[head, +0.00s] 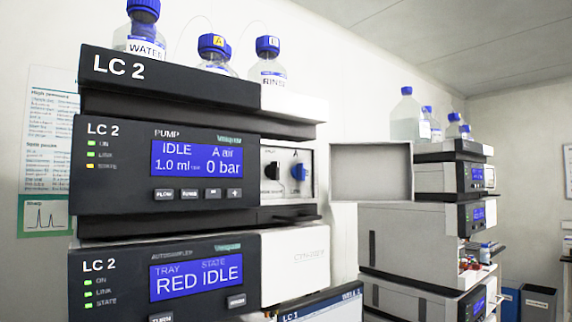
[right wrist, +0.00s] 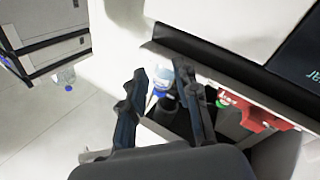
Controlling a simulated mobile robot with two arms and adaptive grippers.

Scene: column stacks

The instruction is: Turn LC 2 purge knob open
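The LC 2 pump module (head: 90,180) is in the left half of the head view, its display reading IDLE, 1.0 ml and 0 bar. Right of the display is a pale recessed panel with a black knob (head: 272,171) and a blue knob (head: 299,173). Their small labels are too blurred to tell which is the purge knob. A grey framed panel like an open door (head: 372,172) stands out to the right of the recess. My right gripper (right wrist: 160,72) is open, its fingers apart, seen only in the right wrist view. No knob shows there. My left gripper is in neither view.
Blue-capped bottles, one labelled WATER (head: 142,36), stand on top of the LC 2 stack. The autosampler (head: 90,262) is below the pump. Another instrument stack (head: 400,240) stands at right. A blue-capped bottle (right wrist: 160,80) appears beyond my right fingers, with a red item (right wrist: 250,112) nearby.

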